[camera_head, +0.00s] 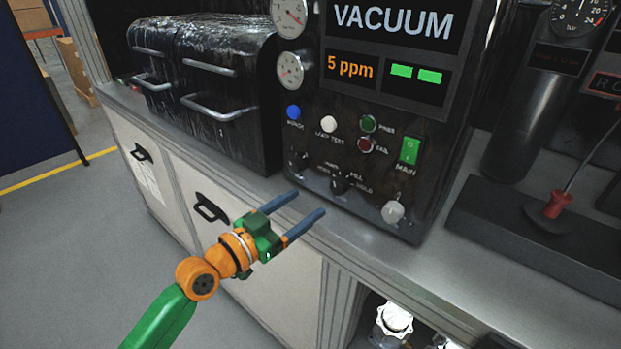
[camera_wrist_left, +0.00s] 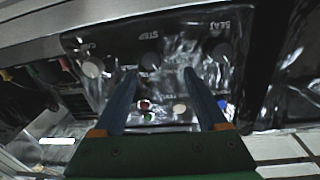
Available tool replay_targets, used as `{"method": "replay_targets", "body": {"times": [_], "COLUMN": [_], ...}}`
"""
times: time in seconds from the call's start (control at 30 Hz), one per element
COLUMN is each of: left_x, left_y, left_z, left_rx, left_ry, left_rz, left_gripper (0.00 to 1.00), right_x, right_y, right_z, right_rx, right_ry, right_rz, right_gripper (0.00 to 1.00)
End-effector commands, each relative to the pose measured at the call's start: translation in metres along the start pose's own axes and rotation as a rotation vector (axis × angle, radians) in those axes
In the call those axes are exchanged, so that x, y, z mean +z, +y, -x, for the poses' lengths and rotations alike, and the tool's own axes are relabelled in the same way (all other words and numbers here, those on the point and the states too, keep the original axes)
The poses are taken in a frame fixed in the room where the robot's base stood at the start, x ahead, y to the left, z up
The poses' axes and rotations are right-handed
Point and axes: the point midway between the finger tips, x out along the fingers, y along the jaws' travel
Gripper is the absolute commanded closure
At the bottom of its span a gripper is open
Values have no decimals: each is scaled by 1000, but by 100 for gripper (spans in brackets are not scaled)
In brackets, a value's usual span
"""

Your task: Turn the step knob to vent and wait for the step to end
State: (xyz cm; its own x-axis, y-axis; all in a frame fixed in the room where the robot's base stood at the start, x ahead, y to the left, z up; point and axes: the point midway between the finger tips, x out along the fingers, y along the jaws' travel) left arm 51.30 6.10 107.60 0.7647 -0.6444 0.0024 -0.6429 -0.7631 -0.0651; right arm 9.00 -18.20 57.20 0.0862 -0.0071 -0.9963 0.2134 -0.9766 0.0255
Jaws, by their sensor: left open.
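The step knob (camera_head: 340,182) is a small dark knob low on the black vacuum panel (camera_head: 340,120), with small labels around it, partly legible, including HOLD. I cannot read where its pointer stands. In the left wrist view the step knob (camera_wrist_left: 150,60) shows beyond the fingertips, between their lines, nearer one finger, by a STEP label. My left gripper (camera_head: 308,202) is open and empty, in front of the panel's lower part; its blue fingers also show in the wrist view (camera_wrist_left: 160,72). The fingers appear apart from the knob. My right gripper is not in view.
Another dark knob (camera_head: 298,160) sits left of the step knob, and a pale knob (camera_head: 393,211) sits right. Above are buttons, lamps, a green main switch (camera_head: 409,150), a 5 ppm display (camera_head: 350,68) and two gauges. A shiny dark cabinet (camera_head: 200,80) stands left on the bench.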

Motion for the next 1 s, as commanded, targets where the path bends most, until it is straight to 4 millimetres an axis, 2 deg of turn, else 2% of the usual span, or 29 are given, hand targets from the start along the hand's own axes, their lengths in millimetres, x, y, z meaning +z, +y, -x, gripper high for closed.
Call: {"method": "replay_targets", "body": {"times": [0.2, 0.33, 0.47, 0.7, 0.77, 0.9, 1.0], "left_x": [-3, -1, -1, 0, 0, 0, 0], "left_y": [0, 0, 0, 0, 0, 0, 0], "left_z": [-41, -60, -68, -69, -69, -69, -68], "left_rx": [1, 0, 0, 0, 0, 0, 0], "left_ry": [3, 3, 1, 0, 0, 0, 0], "left_rz": [4, 2, 1, 0, 0, 1, 1], "left_gripper": [25, 25, 25, 25, 39, 76, 100], "right_x": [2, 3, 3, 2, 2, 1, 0], "right_y": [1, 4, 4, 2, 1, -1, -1], "right_z": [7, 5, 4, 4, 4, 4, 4], "right_rx": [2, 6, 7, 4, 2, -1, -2], "right_ry": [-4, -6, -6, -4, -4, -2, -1], "right_rz": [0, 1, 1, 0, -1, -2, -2], "right_gripper": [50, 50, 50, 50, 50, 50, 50]}}
